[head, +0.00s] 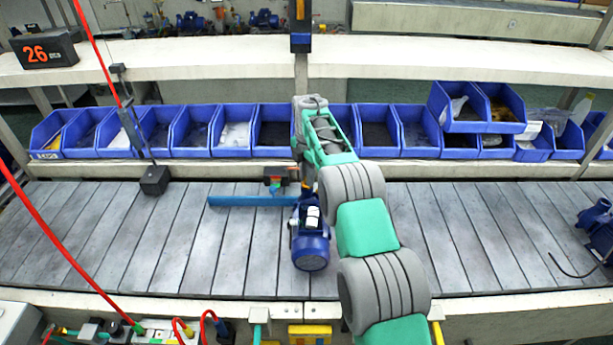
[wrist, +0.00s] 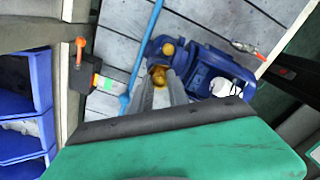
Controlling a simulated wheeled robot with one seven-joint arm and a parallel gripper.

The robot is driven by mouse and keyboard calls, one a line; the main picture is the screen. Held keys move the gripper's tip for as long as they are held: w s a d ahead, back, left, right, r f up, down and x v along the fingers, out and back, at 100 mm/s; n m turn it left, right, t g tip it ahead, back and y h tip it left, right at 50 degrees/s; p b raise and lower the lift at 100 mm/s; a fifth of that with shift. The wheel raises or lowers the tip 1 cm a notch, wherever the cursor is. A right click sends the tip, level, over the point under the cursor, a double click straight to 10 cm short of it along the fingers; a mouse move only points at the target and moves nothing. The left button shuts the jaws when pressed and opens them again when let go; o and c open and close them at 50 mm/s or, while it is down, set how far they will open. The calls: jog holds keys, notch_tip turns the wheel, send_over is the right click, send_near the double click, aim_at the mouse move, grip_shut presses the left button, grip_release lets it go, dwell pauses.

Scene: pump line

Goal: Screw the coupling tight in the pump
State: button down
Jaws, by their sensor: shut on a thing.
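The blue pump (head: 311,247) lies on the slatted conveyor, partly behind my arm in the head view. It also shows in the wrist view (wrist: 222,72). My gripper (wrist: 160,82) is shut on a brass coupling (wrist: 157,71) right beside the pump body. A second brass piece (wrist: 168,49) shows on the pump just beyond the fingertips. I cannot tell whether the coupling is seated in the pump's port, as the fingers cover the joint. In the head view my arm hides most of the fingers and the coupling.
A blue bar (head: 255,201) lies across the conveyor (head: 120,240) left of the pump. A black box (head: 154,180) hangs near the blue bins (head: 234,130) behind. Another blue pump (head: 597,225) stands at the right edge. The conveyor's left part is mostly clear.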

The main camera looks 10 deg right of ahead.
jog(key=m, duration=0.3)
jog(key=shift+m, duration=0.3)
jog(key=shift+m, duration=0.5)
jog(key=c, duration=1.5)
grip_release()
jog(key=shift+o, duration=0.3)
jog(key=o, duration=0.5)
jog(key=shift+r, duration=3)
